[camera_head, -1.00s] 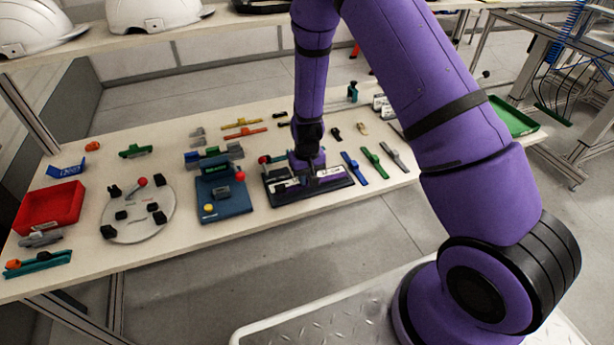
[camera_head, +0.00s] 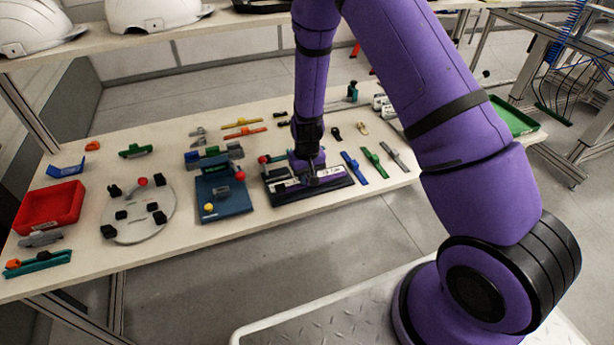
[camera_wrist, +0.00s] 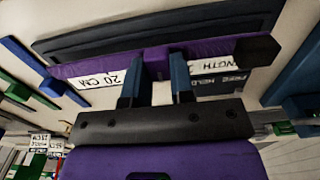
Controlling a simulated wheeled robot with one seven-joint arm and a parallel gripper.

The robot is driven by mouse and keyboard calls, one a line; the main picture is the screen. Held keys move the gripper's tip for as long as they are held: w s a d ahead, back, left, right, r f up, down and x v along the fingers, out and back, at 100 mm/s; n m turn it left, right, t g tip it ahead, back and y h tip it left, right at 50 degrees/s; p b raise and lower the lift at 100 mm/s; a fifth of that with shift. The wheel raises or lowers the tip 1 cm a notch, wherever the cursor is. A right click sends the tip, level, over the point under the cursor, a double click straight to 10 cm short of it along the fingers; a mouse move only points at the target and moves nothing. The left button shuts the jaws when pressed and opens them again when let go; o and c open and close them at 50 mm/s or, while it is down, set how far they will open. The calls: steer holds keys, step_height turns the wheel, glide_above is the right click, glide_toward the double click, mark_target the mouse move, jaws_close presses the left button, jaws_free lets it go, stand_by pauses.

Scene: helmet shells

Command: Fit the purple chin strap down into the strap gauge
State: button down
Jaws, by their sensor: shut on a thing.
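The purple chin strap (camera_wrist: 212,48) runs lengthwise over the strap gauge in the wrist view. My gripper (camera_wrist: 154,68) is shut on its middle block, with one blue finger on each side. The gauge has a dark base (camera_wrist: 75,45) and white label plates reading "20 CM" (camera_wrist: 108,80) and "LENGTH", partly covered by the strap and fingers. A black block (camera_wrist: 257,50) stands at the strap's right end. In the head view my gripper (camera_head: 308,165) points down over the gauge (camera_head: 284,198). I cannot tell whether the strap is fully seated.
A red-knobbed part (camera_head: 264,159) stands at the gauge's left. Blue (camera_head: 350,166), green (camera_head: 374,163) and grey straps lie close on its right. A blue fixture (camera_head: 225,205), a round grey plate (camera_head: 118,229) and a red tray (camera_head: 48,206) are further left.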

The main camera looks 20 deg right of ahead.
mark_target(307, 178)
steer(key=shift+f, duration=0.85)
steer(key=c, duration=0.9)
jaws_free()
step_height(307, 178, up, 11)
steer(key=shift+f, duration=0.1)
